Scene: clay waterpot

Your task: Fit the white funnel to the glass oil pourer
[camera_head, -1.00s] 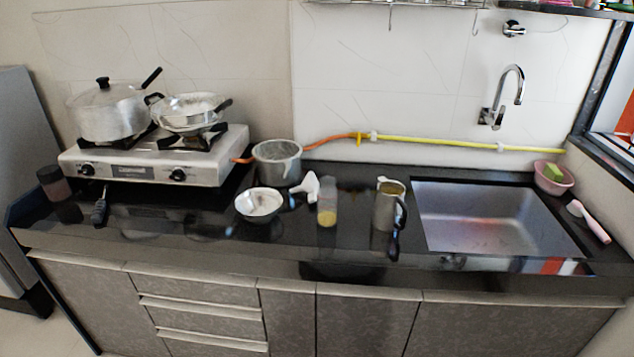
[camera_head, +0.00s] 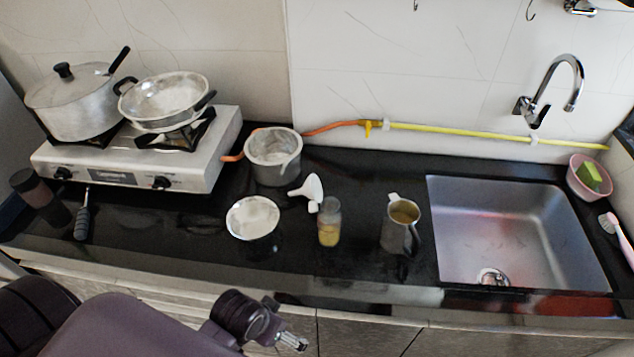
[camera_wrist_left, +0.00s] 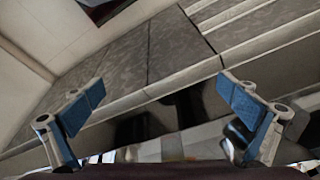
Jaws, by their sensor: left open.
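The white funnel (camera_head: 311,188) lies on its side on the black counter, behind and a little left of the glass oil pourer. The glass oil pourer (camera_head: 329,222) stands upright, with yellow oil in its lower part. My left gripper (camera_head: 287,338) is low in front of the counter's front edge, well short of both objects and empty. In the left wrist view its two blue-padded fingers (camera_wrist_left: 160,100) are wide apart with nothing between them. Neither the funnel nor the pourer can be made out in that view. My right gripper is not in view.
A white bowl (camera_head: 252,217) stands left of the pourer and a metal mug (camera_head: 400,229) stands right of it. A grey pot (camera_head: 273,157) is behind the funnel. The stove (camera_head: 130,165) is at left, the sink (camera_head: 518,230) at right.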

